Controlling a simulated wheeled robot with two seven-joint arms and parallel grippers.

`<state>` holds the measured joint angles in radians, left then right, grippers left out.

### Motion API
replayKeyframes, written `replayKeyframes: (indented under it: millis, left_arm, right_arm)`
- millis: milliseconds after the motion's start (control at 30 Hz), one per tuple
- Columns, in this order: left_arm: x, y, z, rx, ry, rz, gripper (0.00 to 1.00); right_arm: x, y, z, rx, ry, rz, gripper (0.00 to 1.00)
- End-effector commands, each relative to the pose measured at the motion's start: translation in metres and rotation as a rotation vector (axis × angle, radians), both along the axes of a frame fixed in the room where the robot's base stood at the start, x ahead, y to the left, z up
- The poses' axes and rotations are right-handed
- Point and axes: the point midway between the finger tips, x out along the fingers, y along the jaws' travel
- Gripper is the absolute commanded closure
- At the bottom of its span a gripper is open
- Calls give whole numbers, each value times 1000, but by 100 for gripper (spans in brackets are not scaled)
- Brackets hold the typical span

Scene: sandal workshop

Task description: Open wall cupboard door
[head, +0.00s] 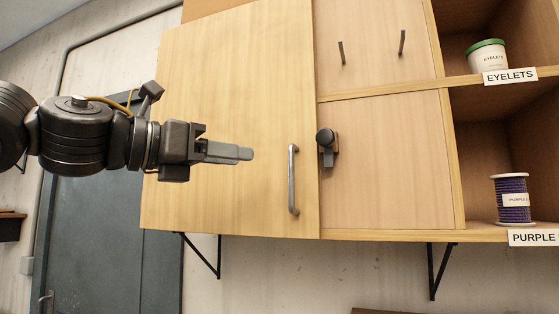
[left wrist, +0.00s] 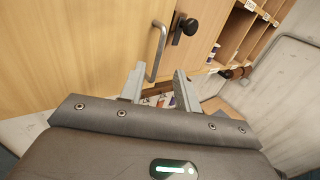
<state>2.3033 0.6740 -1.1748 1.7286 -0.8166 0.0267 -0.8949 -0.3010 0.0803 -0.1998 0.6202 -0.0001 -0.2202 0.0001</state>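The wall cupboard door (head: 225,110) is pale wood and looks shut, with no gap visible at its right edge. Its upright metal bar handle (head: 292,180) is near that edge; it also shows in the left wrist view (left wrist: 157,50). My left gripper (head: 250,153) points right in front of the door, its tips left of the handle in the head view. In the left wrist view its two fingers (left wrist: 158,86) are apart with nothing between them, and the handle's lower end appears close to the left finger. Contact cannot be told. My right gripper is not in view.
A black latch-like knob (head: 327,145) sits on the panel right of the door. Open shelves hold an eyelets tub (head: 487,56) and a purple spool (head: 512,198). Two pegs stick out above. A grey door (head: 100,230) stands left; black brackets are below the cupboard.

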Motion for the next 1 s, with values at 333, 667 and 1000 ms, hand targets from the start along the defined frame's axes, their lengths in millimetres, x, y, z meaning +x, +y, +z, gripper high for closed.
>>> replayKeyframes:
  millis: [333, 667, 1000]
  left_arm:
    - [39, -49, 4, 0, 3, 1, 67]
    - [60, -74, 1, -1, 2, 3, 67]
    - [61, -75, 0, -2, 1, 4, 73]
  right_arm:
    - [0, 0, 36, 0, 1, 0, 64]
    - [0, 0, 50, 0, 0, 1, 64]
    - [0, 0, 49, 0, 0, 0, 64]
